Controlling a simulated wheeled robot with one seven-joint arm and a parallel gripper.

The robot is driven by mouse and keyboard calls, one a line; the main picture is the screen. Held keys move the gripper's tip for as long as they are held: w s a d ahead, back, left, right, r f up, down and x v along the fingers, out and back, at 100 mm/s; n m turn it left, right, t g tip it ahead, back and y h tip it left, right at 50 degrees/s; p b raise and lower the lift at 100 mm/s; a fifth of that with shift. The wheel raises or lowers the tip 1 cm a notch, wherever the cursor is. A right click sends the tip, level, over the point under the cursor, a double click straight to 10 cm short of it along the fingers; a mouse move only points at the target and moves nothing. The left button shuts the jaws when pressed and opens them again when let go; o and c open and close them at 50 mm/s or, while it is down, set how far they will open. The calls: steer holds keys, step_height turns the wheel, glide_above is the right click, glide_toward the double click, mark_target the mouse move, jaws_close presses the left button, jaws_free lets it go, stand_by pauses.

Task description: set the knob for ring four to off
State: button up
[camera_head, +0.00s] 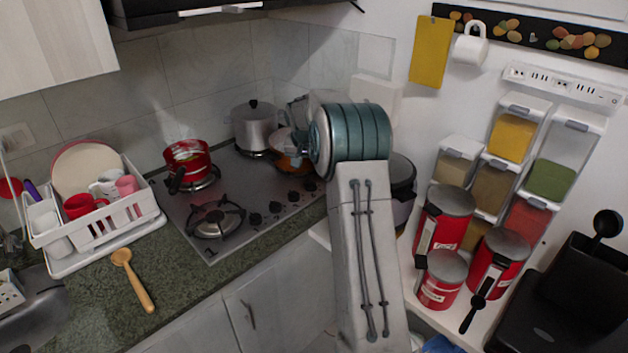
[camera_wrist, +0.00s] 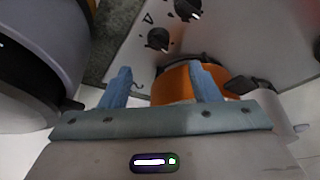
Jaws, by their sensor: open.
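The stovetop (camera_head: 190,225) has a row of black knobs along its right front, including one knob (camera_head: 254,219) nearest the bare front burner and another (camera_head: 293,197) farther right. I cannot tell which knob belongs to ring four. In the wrist view, two knobs show, one (camera_wrist: 158,38) above the gap between my fingers and one (camera_wrist: 187,8) at the top edge. My gripper (camera_wrist: 160,84) is open and empty, with its blue fingers apart from the knobs. In the head view my arm hides most of the gripper and the stove's right end.
The orange pan (camera_wrist: 178,82) also appears behind my fingers. A dark grey cooker (camera_wrist: 45,60) is close on the left. A wooden spoon (camera_head: 133,280) lies on the counter.

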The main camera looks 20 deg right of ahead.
mark_target(311, 183)
steer(key=p+x, duration=0.2)
steer(key=x, duration=0.9)
steer(key=shift+d, duration=0.15)
steer(key=shift+s, duration=0.1)
steer(key=c, duration=1)
